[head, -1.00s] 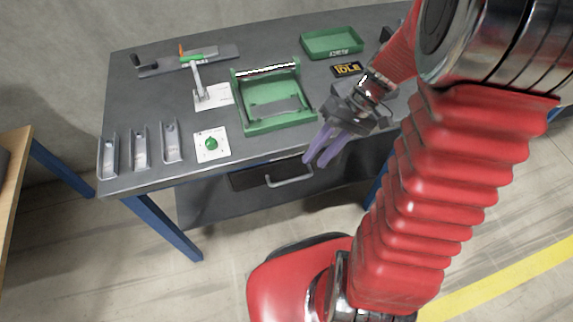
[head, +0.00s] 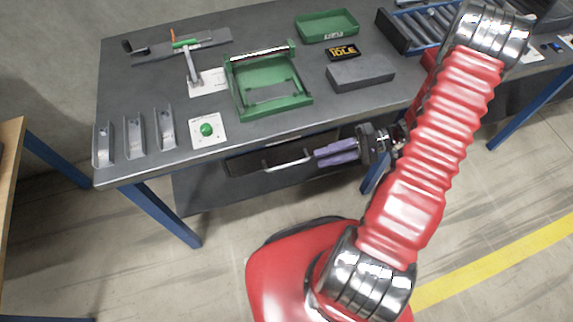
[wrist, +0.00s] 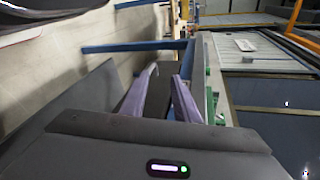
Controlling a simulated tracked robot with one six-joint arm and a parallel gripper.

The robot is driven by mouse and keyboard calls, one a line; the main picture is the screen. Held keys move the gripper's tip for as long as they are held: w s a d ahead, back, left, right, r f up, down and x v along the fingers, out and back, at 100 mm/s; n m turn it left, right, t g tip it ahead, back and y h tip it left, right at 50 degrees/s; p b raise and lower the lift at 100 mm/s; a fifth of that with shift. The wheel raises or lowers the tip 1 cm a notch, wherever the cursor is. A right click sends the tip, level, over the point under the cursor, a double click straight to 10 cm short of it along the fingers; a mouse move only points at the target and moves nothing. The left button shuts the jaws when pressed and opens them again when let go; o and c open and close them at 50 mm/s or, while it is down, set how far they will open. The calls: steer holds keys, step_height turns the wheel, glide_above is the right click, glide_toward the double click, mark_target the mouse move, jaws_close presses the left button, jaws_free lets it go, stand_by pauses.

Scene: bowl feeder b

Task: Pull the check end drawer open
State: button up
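The drawer (head: 243,166) is a dark front under the workbench's front edge. It looks shut. Its silver bar handle (head: 288,163) shows in the head view. My gripper (head: 316,158) is below the bench edge, just right of the handle, with its purple fingers pointing left towards it. The fingers are apart, with an open gap between them that also shows in the wrist view (wrist: 168,78). They appear empty. In the head view the tips are close to the handle's right end; I cannot tell whether they touch.
The grey workbench top (head: 290,127) is just above my gripper. It holds a green fixture (head: 239,101), a green tray (head: 327,26), a grey block (head: 360,74) and a green button plate (head: 207,130). A blue bench leg (head: 165,216) stands at left. Floor in front is open.

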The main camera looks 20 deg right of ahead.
mark_target(287, 165)
step_height(287, 165, down, 6)
steer(key=d+m+t+y, duration=0.1)
steer(key=d+m+t, duration=0.1)
steer(key=t, duration=0.2)
steer(key=shift+s, duration=0.35)
steer(key=shift+a, duration=0.1)
steer(key=x, duration=1.3)
steer(key=shift+w+a+r, duration=0.15)
steer(key=shift+a, duration=0.15)
steer(key=shift+c, duration=0.5)
jaws_close()
